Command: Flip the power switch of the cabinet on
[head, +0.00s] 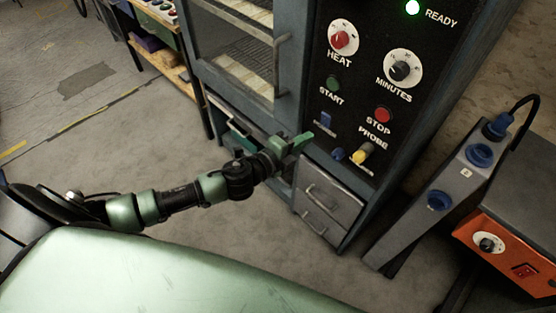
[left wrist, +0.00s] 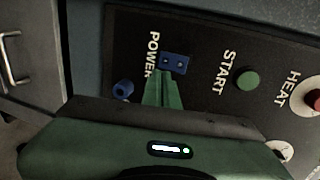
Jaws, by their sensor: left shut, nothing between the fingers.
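The cabinet (head: 295,45) has a black control panel with a small blue power switch (head: 327,119) above its POWER label. In the left wrist view the switch (left wrist: 173,62) is a blue block with two dark dots, beside the POWER lettering. I cannot tell which way it is set. My left gripper (head: 306,138) is shut and empty, its green fingertips pointing at the panel just left of and below the switch. In the left wrist view the fingertips (left wrist: 161,80) are close to the switch's lower edge; I cannot tell whether they touch it. My right gripper is not in view.
The green START button (left wrist: 248,80) and the HEAT knob (head: 342,40) sit near the switch. A blue socket and yellow plug (head: 362,153) are below, with grey drawers (head: 330,200) underneath. A grey socket unit (head: 440,190) and an orange box (head: 510,255) stand right. A green READY light (head: 412,7) glows.

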